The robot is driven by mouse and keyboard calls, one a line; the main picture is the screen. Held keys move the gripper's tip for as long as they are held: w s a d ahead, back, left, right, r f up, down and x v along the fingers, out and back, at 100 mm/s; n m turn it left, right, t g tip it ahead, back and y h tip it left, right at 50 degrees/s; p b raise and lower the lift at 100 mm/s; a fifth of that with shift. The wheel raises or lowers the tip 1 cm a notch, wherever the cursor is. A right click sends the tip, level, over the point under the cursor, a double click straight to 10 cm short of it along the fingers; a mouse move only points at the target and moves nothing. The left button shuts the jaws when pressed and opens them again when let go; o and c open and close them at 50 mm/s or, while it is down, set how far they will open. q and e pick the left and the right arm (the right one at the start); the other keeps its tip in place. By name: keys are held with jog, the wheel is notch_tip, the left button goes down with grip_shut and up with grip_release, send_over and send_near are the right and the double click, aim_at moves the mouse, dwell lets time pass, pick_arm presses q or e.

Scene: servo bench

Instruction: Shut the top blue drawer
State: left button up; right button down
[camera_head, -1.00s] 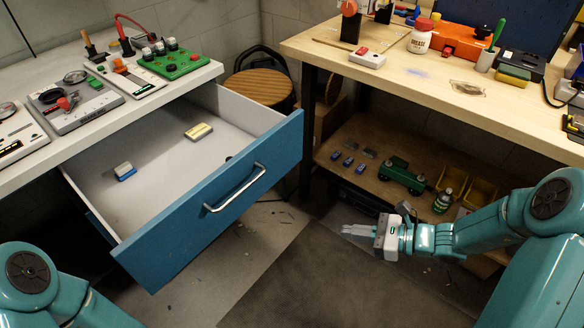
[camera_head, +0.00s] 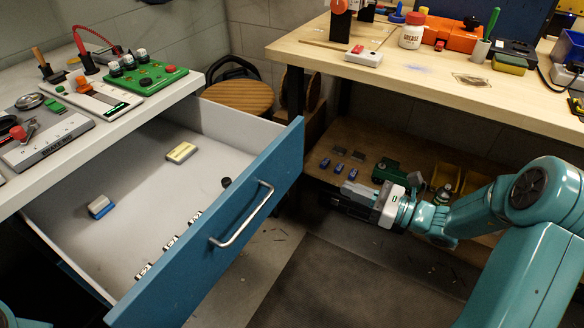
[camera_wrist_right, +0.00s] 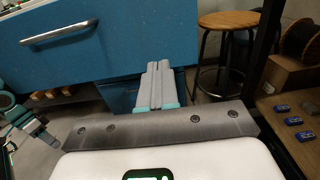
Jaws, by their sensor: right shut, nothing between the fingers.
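The top blue drawer (camera_head: 225,224) stands pulled out from under the white bench. Its front and silver bar handle (camera_head: 243,215) face right. Inside lie a yellow block (camera_head: 181,152), a blue and white block (camera_head: 101,207), a small dark round piece and several small black and white pieces along the front. My right gripper (camera_head: 346,191) is shut and empty, to the right of the drawer front and apart from it. In the right wrist view its fingers (camera_wrist_right: 159,84) are together, with the drawer front (camera_wrist_right: 130,40) and handle (camera_wrist_right: 60,32) beyond.
The wooden workbench (camera_head: 430,81) stands at the right, with a lower shelf (camera_head: 350,137) bearing several small blue parts and a green model. A round wooden stool (camera_head: 238,97) stands behind the drawer.

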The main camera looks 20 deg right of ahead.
aim_at(289, 166)
jog(key=b+x, duration=0.2)
jog(key=x, duration=1.1)
jog(key=shift+w+f, duration=0.1)
jog(key=shift+f, duration=0.05)
jog(key=shift+w+a, duration=0.3)
jog(key=shift+w, duration=0.1)
